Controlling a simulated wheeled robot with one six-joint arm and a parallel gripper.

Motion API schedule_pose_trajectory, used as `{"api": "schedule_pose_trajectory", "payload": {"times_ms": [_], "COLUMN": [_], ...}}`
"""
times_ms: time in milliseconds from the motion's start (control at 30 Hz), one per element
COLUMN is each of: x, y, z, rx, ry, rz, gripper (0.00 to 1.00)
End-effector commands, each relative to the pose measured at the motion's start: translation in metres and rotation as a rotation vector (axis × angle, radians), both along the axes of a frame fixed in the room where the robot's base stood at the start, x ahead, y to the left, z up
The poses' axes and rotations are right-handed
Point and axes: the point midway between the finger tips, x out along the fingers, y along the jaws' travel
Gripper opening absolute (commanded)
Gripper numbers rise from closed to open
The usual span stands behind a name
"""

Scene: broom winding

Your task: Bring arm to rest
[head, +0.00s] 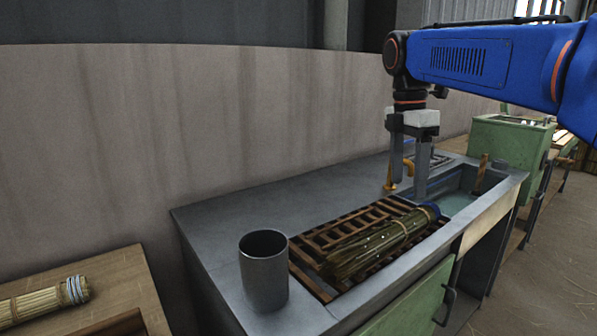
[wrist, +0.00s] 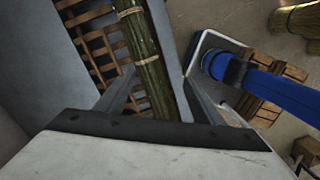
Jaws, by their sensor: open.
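My gripper (head: 412,172) hangs from the blue arm with its fingers pointing down. It is open and empty, above the grey counter at the sink end. In the wrist view its two fingers (wrist: 160,95) are spread apart. A bundle of green-brown twigs (head: 375,248) lies on a wooden slatted rack (head: 325,236) set in the counter, below and in front of the gripper. The bundle has a light tie and a blue end. It also shows in the wrist view (wrist: 146,62), running between the fingers in the picture but apparently below them.
A grey metal cup (head: 264,272) stands on the counter (head: 225,222) left of the rack. A tied straw bundle (head: 45,300) lies on a wooden table at lower left. A wall stands behind.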

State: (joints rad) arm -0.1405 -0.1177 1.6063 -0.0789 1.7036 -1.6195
Motion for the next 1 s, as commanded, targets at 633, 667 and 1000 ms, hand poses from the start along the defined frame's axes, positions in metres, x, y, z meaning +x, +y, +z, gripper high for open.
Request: {"api": "schedule_pose_trajectory", "payload": {"times_ms": [633, 667, 1000], "x": [-0.133, -0.139, -0.201], "y": [-0.032, -0.033, -0.041], "z": [-0.117, -0.124, -0.206], "rx": [0.139, 0.151, 0.302], "ry": [-0.281, -0.292, -0.381], "rz": [-0.95, -0.994, -1.486], "gripper": [0.62, 0.62, 0.62]}}
